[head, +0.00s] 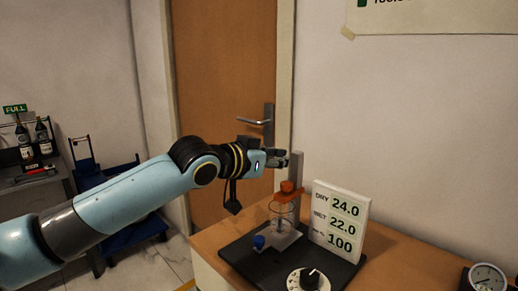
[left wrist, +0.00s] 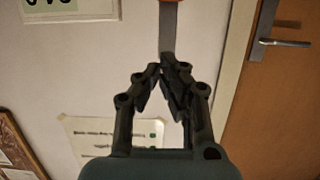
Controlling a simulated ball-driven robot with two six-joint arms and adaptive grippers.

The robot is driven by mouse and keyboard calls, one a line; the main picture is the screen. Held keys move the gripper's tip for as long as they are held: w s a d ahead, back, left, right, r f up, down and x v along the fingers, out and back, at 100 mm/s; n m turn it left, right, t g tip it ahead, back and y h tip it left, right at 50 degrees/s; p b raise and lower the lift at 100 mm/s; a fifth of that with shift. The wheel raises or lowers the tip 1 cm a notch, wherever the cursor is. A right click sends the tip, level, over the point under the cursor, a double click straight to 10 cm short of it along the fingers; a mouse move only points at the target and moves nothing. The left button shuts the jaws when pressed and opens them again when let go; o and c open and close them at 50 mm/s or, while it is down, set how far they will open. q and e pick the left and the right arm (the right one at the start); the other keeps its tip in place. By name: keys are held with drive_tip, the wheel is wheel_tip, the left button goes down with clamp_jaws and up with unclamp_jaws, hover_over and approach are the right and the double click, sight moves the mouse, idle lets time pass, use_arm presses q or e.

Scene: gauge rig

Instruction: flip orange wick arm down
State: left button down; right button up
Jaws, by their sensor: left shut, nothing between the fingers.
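The orange wick arm (head: 288,193) sits on a grey upright post (head: 297,172), above a clear glass cup (head: 283,214) on the black rig base (head: 328,261). A bit of orange shows at the top edge of the left wrist view (left wrist: 171,2), at the end of the grey post (left wrist: 170,35). My left gripper (head: 297,159) is above the orange arm, close to the post's top. Its fingertips (left wrist: 160,70) are together with nothing held. I cannot tell whether they touch the post. My right gripper is not in view.
A white readout board (head: 340,218) stands right of the post. A blue knob (head: 259,242) and a white dial with a black knob (head: 309,280) are on the base. A round gauge (head: 487,278) is at far right. The wooden door (head: 225,80) is behind.

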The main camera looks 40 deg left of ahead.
use_arm(q)
drive_tip(key=p+v, duration=0.1)
drive_tip(key=v, duration=0.5)
drive_tip(key=shift+s+a, duration=0.15)
drive_tip(key=shift+s, duration=0.25)
